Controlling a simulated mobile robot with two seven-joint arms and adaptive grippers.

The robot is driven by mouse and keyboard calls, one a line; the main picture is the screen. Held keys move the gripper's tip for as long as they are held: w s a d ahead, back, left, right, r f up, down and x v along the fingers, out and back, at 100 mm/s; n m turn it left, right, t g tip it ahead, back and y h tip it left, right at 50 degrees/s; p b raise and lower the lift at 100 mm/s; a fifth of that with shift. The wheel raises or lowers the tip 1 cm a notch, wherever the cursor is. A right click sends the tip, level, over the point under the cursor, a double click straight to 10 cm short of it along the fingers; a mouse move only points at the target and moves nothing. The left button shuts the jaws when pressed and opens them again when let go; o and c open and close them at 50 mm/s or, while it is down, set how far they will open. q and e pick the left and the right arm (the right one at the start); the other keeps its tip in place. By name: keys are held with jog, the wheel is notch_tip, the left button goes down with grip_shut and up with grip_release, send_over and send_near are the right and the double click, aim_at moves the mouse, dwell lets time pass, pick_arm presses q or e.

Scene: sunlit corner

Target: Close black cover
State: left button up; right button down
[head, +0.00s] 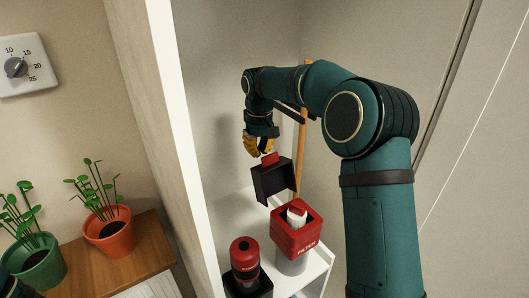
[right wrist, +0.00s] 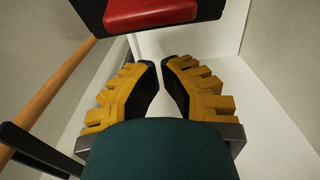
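The box top is open and a white item (head: 296,215) shows inside. My right gripper (head: 258,146), with yellow fingers, is just above and behind the cover. In the right wrist view its fingertips (right wrist: 159,64) are almost together with nothing between them. The cover's black edge (right wrist: 210,10) and red piece (right wrist: 150,12) show beyond the tips. Contact is unclear. My left gripper is not in view.
The box sits on a grey cylinder (head: 291,262) on a white shelf (head: 318,266). A red bottle (head: 243,254) stands in a black holder at the front left. A white cabinet side (head: 165,120) bounds the left; a wooden pole (head: 301,150) stands behind.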

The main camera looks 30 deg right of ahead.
jog(key=s, duration=0.1)
jog(key=s+r, duration=0.1)
jog(key=shift+s+d+r, duration=0.1)
jog(key=shift+s+d, duration=0.1)
jog(key=shift+s, duration=0.2)
jog(key=shift+s+d, duration=0.1)
